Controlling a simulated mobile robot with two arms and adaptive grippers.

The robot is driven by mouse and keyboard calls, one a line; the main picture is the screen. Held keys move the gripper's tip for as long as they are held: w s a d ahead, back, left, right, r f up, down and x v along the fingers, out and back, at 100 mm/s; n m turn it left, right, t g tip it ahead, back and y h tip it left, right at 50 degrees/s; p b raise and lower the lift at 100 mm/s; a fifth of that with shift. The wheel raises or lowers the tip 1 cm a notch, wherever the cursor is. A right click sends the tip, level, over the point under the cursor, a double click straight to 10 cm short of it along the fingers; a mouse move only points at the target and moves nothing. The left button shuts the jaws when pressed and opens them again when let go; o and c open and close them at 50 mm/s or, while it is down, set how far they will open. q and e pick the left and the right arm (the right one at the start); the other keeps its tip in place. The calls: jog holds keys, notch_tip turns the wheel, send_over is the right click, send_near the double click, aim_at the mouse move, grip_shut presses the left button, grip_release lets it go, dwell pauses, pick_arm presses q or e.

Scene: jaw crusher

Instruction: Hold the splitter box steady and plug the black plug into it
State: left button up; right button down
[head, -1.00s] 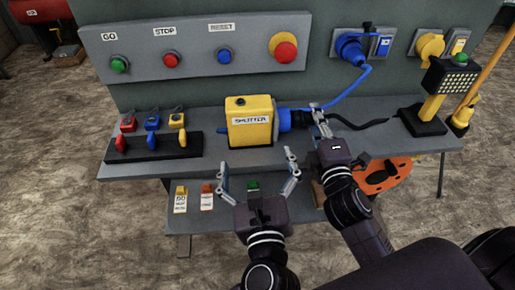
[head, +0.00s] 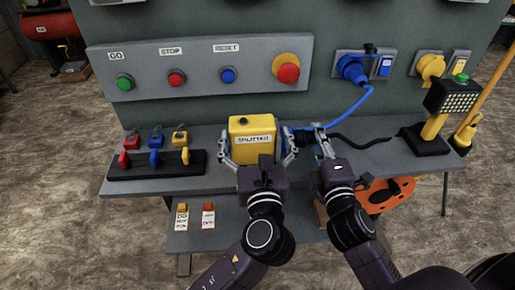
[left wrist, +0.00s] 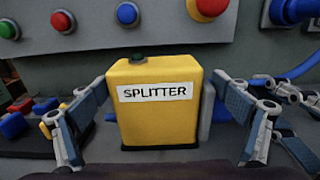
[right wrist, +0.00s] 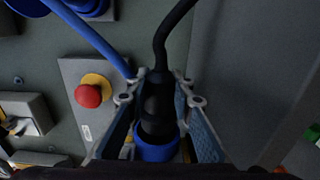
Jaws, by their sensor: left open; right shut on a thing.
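The yellow splitter box (head: 251,137) stands upright on the grey shelf, with its SPLITTER label facing me. It also fills the middle of the left wrist view (left wrist: 160,108). My left gripper (head: 258,155) is open, with one finger on each side of the box; gaps show beside it in the left wrist view. My right gripper (head: 303,132) is shut on the black plug (right wrist: 158,105), whose black cable leads away upward in the right wrist view. The plug's front end is at a blue socket part (right wrist: 156,148). How deep it sits is hidden.
A panel with GO, STOP and RESET buttons (head: 200,70) and a red emergency button (head: 288,72) is behind. A blue cable (head: 350,112) runs from the wall plug. Padlocks on a black rack (head: 155,165) stand left, a work lamp (head: 435,130) right.

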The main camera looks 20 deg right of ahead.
pick_arm(q)
jog(key=shift+w+d, duration=0.15)
jog(key=shift+w, duration=0.55)
jog(key=shift+c, duration=0.5)
jog(key=c, duration=1.2)
jog(key=shift+c, duration=0.2)
dwell(0.9)
